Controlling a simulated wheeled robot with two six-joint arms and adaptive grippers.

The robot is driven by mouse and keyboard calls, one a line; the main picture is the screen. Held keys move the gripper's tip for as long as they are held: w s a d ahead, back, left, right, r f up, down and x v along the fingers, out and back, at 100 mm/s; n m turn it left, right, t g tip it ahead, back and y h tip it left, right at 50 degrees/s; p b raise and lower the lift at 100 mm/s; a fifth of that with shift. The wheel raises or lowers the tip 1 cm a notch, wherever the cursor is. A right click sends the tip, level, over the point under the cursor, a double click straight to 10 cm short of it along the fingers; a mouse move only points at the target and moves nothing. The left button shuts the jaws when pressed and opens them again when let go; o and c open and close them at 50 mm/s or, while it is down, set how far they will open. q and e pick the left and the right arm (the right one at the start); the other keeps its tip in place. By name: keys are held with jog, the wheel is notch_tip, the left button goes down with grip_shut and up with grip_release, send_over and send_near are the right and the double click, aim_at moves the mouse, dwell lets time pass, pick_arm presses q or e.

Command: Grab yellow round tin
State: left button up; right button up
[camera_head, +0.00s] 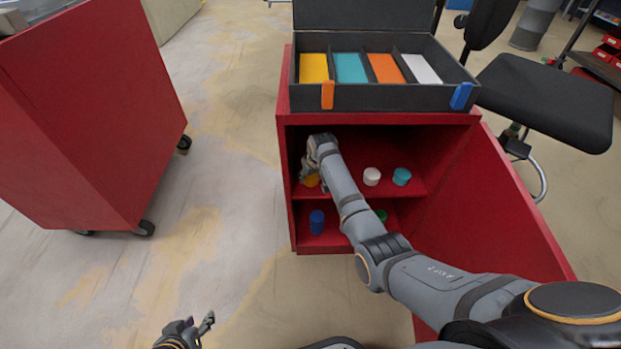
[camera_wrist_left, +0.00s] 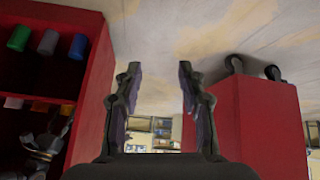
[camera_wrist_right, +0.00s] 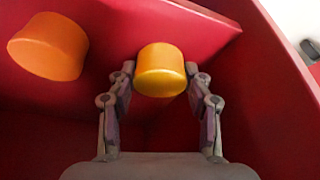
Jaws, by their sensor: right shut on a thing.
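The yellow round tin (camera_wrist_right: 161,70) is between the fingertips of my right gripper (camera_wrist_right: 160,82) in the right wrist view, and the gripper is shut on it. In the head view the yellow tin (camera_head: 311,181) shows partly behind my right gripper (camera_head: 308,172), at the left end of the red cabinet's upper shelf. I cannot tell whether it still touches the shelf. My left gripper (camera_head: 203,328) is low at the bottom left of the head view. It is open and empty in the left wrist view (camera_wrist_left: 157,85).
An orange tin (camera_wrist_right: 48,46) stands beside the yellow one. White (camera_head: 371,176) and teal (camera_head: 401,176) tins stand further right. Blue (camera_head: 316,221) and green (camera_head: 381,215) tins are on the lower shelf. A dark compartment box (camera_head: 400,98) sits on the cabinet (camera_head: 285,110); its side wall is close.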

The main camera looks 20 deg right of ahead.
jog(key=shift+r, duration=0.1)
jog(key=shift+r, duration=0.15)
jog(key=shift+r+p, duration=0.6)
pick_arm(q)
jog(key=s+a+r+g+y+p, duration=0.1)
jog(key=s+a+r+g+p, duration=0.1)
jog(key=p, duration=0.5)
jog(key=shift+s+a+r+g, duration=0.2)
jog(key=shift+s+a+g, duration=0.35)
jog(key=shift+s+g, duration=1.05)
pick_arm(e)
jog(key=s, duration=1.8)
jog(key=shift+d, duration=0.35)
pick_arm(q)
jog(key=shift+w, duration=0.2)
pick_arm(e)
jog(key=shift+f, duration=0.1)
